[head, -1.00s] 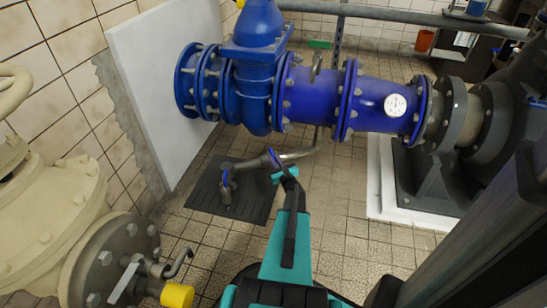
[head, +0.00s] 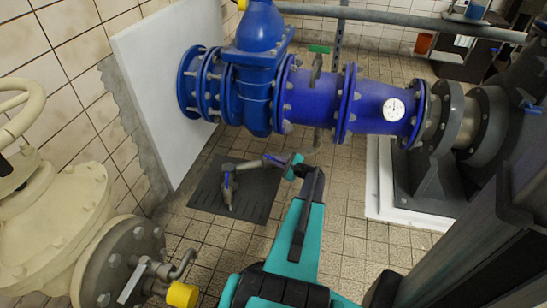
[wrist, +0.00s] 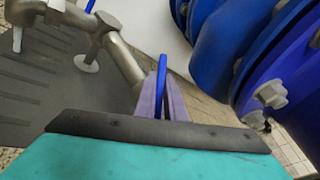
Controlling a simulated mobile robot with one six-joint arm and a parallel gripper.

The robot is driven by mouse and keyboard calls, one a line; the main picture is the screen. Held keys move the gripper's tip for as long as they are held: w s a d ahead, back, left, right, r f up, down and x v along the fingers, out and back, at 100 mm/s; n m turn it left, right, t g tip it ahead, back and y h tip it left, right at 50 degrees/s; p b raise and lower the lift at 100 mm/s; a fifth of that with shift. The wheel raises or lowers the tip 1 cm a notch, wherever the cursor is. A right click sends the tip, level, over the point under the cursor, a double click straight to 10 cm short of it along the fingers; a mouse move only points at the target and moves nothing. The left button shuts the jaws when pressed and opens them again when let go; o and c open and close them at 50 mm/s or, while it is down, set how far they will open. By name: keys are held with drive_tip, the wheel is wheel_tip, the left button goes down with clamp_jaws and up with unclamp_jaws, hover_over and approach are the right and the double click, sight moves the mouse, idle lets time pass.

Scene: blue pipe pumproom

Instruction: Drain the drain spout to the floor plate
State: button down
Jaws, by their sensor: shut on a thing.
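The drain spout (head: 229,187) is a metal outlet with a blue lever on its side, angled down over the dark grey ribbed floor plate (head: 256,207). Its pipe runs right, under the big blue pipe, and carries a second blue lever (head: 274,160). My gripper (head: 293,168) is at that second lever. In the wrist view, my gripper's purple-grey fingers (wrist: 172,103) are shut on the thin blue lever (wrist: 162,68). The spout (wrist: 18,38) and plate (wrist: 25,95) show at the left there. I see no water.
The blue flanged pipe (head: 318,97) with a round gauge (head: 393,109) crosses above my gripper. A cream valve body (head: 45,215) stands at the left. A dark flanged machine (head: 455,125) stands at the right. Tiled floor around the plate is clear.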

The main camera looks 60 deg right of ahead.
drive_tip(key=n+y+p, duration=0.1)
drive_tip(key=n+g+y, duration=0.1)
drive_tip(key=n, duration=0.1)
drive_tip(key=n+g+y+p, duration=0.1)
drive_tip(key=n, duration=0.1)
drive_tip(key=shift+s+d+f+p, duration=0.15)
drive_tip(key=shift+d+p, duration=0.15)
drive_tip(key=shift+s+a+f+n+g+y+p, duration=0.1)
drive_tip(key=shift+n+g+y+p, duration=0.3)
drive_tip(key=shift+n+g, duration=0.45)
drive_tip(key=shift+f+n+g+y+p, duration=0.1)
drive_tip(key=shift+n+g+y+p, duration=0.1)
drive_tip(key=shift+n+g+y, duration=0.6)
drive_tip(key=shift+n+t+h, duration=0.25)
drive_tip(key=shift+n+h, duration=0.05)
drive_tip(key=shift+n, duration=0.05)
drive_tip(key=c, duration=1.8)
unclamp_jaws()
drive_tip(key=shift+c, duration=0.2)
drive_tip(key=shift+a, duration=0.15)
drive_tip(key=shift+r, duration=0.1)
drive_tip(key=p+v, duration=0.2)
drive_tip(key=v, duration=1.1)
drive_tip(key=shift+s+r+p, duration=0.15)
drive_tip(key=shift+s+p, duration=0.1)
drive_tip(key=shift+p, duration=0.15)
